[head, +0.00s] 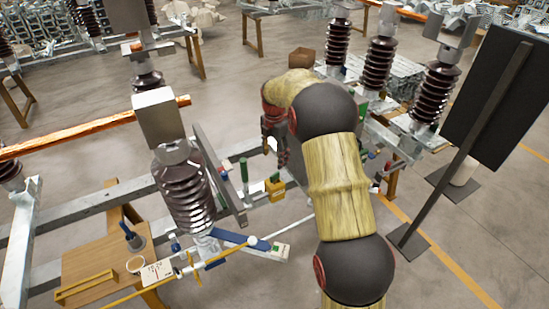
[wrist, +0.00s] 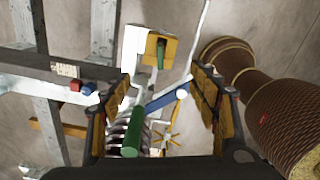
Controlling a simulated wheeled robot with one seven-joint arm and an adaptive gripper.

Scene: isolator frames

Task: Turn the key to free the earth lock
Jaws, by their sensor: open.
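A yellow lock block (head: 274,188) sits on the frame near the middle of the head view. It also shows in the wrist view (wrist: 152,48), with a small dark and green part on its face. I cannot tell whether that part is the key. My gripper (head: 276,153) hangs above the block, pointing down. In the wrist view its two fingers stand wide apart with nothing gripped between them (wrist: 165,105). A green rod (head: 244,172) stands left of the block; in the wrist view a green cylinder (wrist: 132,142) shows between the fingers, nearer the camera.
A blue bar (head: 238,239) and a thin rod with a white ball (head: 253,241) lie in front of the block. A brown ribbed insulator (head: 185,190) stands to the left. A wooden table (head: 95,262) is front left. A dark panel (head: 492,90) stands at the right.

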